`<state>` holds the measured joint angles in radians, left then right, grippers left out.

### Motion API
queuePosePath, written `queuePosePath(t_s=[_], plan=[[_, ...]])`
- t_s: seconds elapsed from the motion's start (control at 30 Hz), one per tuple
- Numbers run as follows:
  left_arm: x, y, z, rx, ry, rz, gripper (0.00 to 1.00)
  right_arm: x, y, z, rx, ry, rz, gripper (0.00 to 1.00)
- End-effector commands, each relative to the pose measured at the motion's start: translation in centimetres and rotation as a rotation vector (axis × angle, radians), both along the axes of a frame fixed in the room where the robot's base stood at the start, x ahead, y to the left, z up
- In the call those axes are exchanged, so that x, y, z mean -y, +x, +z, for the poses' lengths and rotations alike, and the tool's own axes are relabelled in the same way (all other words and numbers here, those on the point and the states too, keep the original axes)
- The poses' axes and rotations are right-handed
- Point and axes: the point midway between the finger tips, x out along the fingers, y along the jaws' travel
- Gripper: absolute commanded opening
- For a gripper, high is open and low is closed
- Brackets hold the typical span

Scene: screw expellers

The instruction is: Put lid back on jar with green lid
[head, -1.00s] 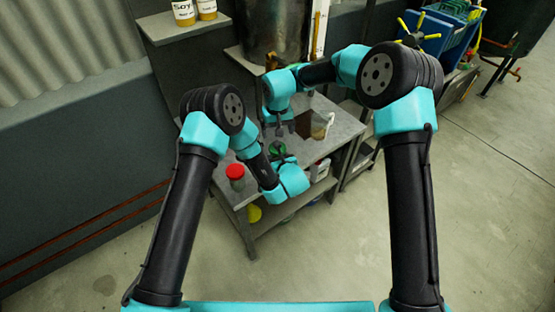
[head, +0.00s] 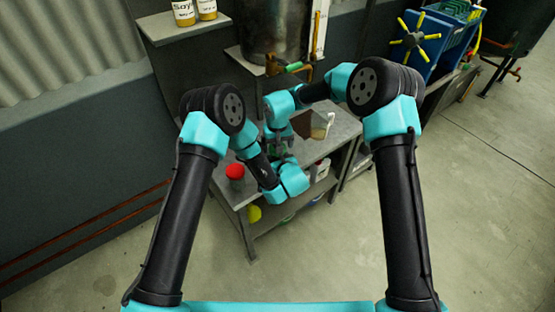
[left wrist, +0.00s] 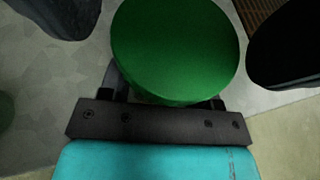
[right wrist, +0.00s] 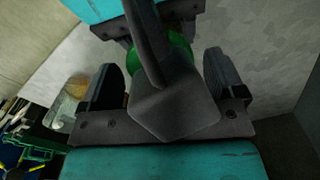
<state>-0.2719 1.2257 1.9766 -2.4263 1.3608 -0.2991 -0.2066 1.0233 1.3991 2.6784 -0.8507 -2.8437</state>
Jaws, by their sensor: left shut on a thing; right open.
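The green lid (left wrist: 177,48) fills the upper middle of the left wrist view, seen from above. The jar body under it is hidden there, so I cannot tell how the lid sits. My left gripper (head: 272,158) is shut on the jar, its fingers partly hidden beneath the lid. My right gripper (head: 279,148) is open above the bench, close to the left one. In the left wrist view its dark fingers stand either side of the lid. In the right wrist view, a left gripper finger partly hides the green lid (right wrist: 179,48) between the open right fingers (right wrist: 163,72).
A red-lidded jar (head: 235,172) stands on the grey bench (head: 344,132), left of my grippers. A brownish clear container (head: 318,128) stands to their right. A large metal vessel (head: 275,35) is behind. A yellow item (head: 254,213) is on the lower shelf.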

Motion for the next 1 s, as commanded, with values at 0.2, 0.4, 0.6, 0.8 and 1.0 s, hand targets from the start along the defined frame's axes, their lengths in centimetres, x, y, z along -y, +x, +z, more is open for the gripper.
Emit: queuePosePath(t_s=[0.2,0.4,0.6,0.8,1.0], plan=[[0.01,0.01,0.02,0.000,0.000,0.000,0.00,-0.01,0.02,-0.75,0.001,0.000,0.000,0.88],[0.01,0.01,0.02,0.000,0.000,0.000,0.00,0.00,0.02,-0.72,0.001,0.000,0.000,0.86],[0.01,0.01,0.02,0.001,0.000,0.000,0.00,0.00,0.02,-0.71,0.001,0.000,0.000,0.67],[0.00,0.01,0.02,0.000,0.000,0.000,0.00,0.00,0.02,-0.70,0.001,0.000,0.000,0.48],[0.00,0.01,0.02,0.000,0.000,0.000,0.00,0.00,0.02,-0.70,0.001,0.000,-0.010,0.39]])
